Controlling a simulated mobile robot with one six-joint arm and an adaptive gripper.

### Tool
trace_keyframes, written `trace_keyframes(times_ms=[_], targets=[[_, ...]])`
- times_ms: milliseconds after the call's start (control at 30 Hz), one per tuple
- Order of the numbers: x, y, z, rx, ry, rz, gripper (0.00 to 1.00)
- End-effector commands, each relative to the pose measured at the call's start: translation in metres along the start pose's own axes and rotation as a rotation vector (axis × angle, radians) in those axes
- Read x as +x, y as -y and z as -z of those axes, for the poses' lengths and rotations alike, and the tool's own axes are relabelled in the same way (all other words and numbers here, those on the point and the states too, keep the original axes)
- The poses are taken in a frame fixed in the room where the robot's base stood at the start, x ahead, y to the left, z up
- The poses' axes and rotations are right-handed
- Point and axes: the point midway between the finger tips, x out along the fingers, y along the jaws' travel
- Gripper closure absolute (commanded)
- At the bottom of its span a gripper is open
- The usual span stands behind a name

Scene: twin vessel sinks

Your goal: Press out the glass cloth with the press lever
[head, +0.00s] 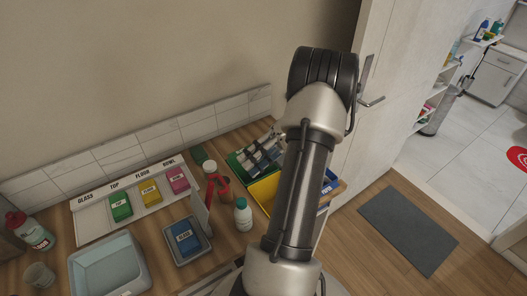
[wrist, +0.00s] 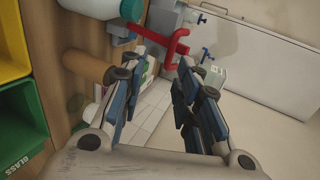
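The blue glass cloth (head: 185,238) lies flat in a small grey tray (head: 207,252) on the counter. A grey plate (head: 201,212) stands tilted up at the tray's right edge. The red press lever (head: 212,184) rises beside the plate; it also shows in the wrist view (wrist: 172,48). My gripper (head: 258,155) is to the right of the lever, above the coloured bins. In the wrist view my gripper (wrist: 157,72) has its fingers apart with nothing between them. The red lever appears beyond the fingertips, apart from them. The cloth is not visible in the wrist view.
A green bin (head: 235,164) and yellow bin (head: 262,194) lie near my arm. A labelled board (head: 93,222) holds green, yellow and pink cloths. A blue-grey basin (head: 108,266) is at left.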

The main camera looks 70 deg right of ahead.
Motion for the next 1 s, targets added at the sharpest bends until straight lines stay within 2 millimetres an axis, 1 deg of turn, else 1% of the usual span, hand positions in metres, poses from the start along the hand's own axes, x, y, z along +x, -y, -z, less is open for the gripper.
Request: trace_keyframes(times_ms=[33,100,200,300,467,1000], targets=[[-0.011,-0.001,0.001,-0.001,-0.003,0.000,0.70],[-0.024,0.000,0.001,-0.001,-0.003,0.000,0.70],[-0.037,0.000,0.001,-0.002,-0.003,0.001,0.70],[-0.045,0.000,0.000,-0.001,-0.002,0.003,0.70],[-0.049,0.001,0.000,-0.002,-0.002,0.003,0.70],[-0.048,0.003,0.001,-0.003,0.000,0.001,0.70]])
